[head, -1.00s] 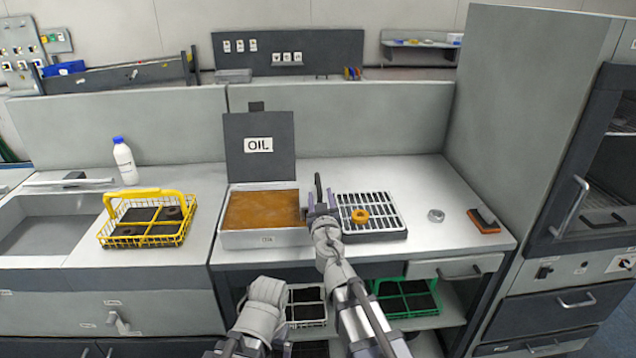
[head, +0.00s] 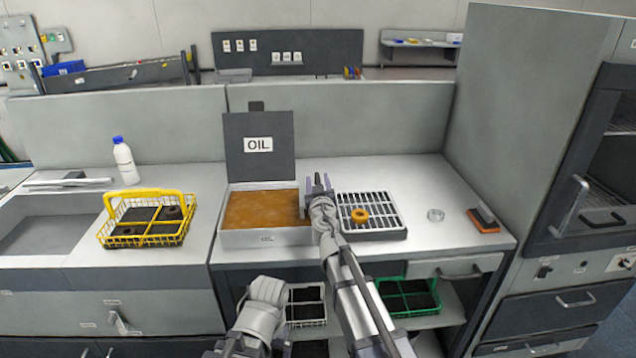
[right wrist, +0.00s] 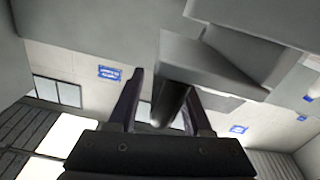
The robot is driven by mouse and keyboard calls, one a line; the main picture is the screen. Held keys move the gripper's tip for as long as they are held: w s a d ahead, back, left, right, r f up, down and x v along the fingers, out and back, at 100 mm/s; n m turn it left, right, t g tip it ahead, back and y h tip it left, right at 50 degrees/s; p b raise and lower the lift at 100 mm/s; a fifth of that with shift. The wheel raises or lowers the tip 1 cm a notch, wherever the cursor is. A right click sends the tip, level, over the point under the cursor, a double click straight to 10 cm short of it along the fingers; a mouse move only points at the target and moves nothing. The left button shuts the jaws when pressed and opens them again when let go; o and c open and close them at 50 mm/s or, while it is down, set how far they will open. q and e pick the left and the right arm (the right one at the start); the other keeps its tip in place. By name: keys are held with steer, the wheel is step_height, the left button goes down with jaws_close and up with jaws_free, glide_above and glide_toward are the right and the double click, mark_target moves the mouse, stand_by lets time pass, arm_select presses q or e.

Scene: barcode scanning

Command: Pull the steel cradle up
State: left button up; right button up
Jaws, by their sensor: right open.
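My right gripper (head: 318,184) is at the right rim of the oil tank (head: 262,238), with its fingers pointing up and away. In the right wrist view the gripper (right wrist: 158,100) is open, and a dark rod (right wrist: 168,105) stands between its fingers; I cannot tell whether they touch it. The tank holds brown oil (head: 260,209) and its lid marked OIL (head: 259,163) stands open. No steel cradle is clearly visible in the oil. A pale wire basket (head: 307,323) sits on the lower shelf, partly behind my left arm. My left gripper is not visible.
A slotted drain tray (head: 376,236) with an orange ring (head: 360,215) lies right of the tank. A yellow basket (head: 146,242) and a white bottle (head: 125,162) stand left. A green basket (head: 410,312) is on the shelf below.

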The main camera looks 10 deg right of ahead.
jaws_close()
stand_by(1.4)
